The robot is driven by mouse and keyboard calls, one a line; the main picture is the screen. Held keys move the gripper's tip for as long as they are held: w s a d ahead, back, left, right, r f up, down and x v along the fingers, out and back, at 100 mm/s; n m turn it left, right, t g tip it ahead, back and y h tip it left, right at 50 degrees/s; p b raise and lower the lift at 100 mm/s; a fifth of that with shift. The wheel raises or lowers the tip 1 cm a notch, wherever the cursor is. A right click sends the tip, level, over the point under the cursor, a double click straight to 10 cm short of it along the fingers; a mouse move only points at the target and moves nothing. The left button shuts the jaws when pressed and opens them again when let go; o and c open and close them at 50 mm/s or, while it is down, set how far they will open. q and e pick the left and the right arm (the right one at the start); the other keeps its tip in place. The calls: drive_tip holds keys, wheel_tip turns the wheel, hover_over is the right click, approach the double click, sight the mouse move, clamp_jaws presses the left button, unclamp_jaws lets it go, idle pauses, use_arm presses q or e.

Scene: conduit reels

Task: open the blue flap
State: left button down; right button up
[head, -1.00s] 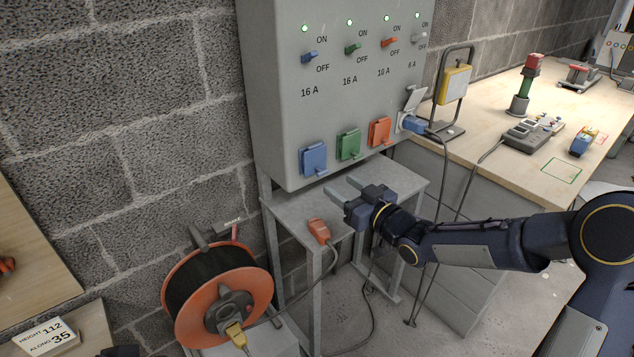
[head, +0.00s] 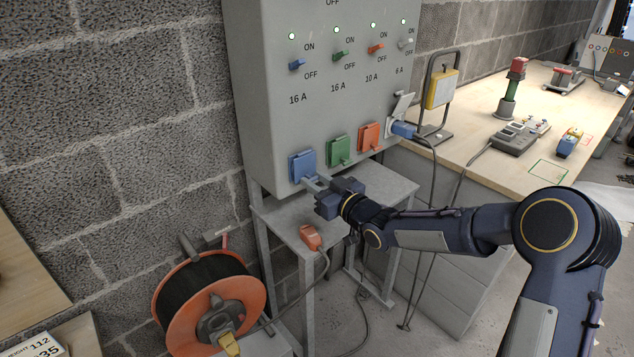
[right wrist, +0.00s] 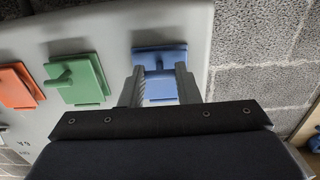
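The blue flap (head: 302,165) is closed on the lower left of the grey panel, with a small tab near its lower edge. My right gripper (head: 313,183) is right at it, coming from the lower right. In the right wrist view the blue flap (right wrist: 160,57) lies straight ahead, between and beyond the two fingers (right wrist: 160,72). The fingers are apart, one on each side of the tab, with gaps showing beside it. Contact with the flap face cannot be told. My left gripper is out of view.
A green flap (head: 340,151) and an orange flap (head: 369,137) sit right of the blue one. A blue plug (head: 403,130) fills the far-right socket. Below are a small grey table (head: 385,190), an orange connector (head: 311,237) and a cable reel (head: 208,300).

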clamp_jaws()
drive_tip(key=shift+s+d+r+p, duration=0.1)
drive_tip(key=shift+r+p, duration=0.2)
drive_tip(key=shift+p, duration=0.3)
drive_tip(key=shift+s+d+r+g+h+p, duration=0.25)
drive_tip(key=shift+r+g+h+p, duration=0.45)
drive_tip(key=shift+p, duration=2.05)
drive_tip(key=shift+s+d+r+g+h+p, duration=0.2)
drive_tip(key=shift+s+r+g+h+p, duration=0.35)
drive_tip(key=shift+g+p, duration=1.45)
drive_tip(key=shift+s+d+r+g+h+p, duration=0.25)
drive_tip(key=shift+h+p, duration=0.6)
drive_tip(key=shift+p, duration=2.6)
drive_tip(key=shift+w, duration=0.1)
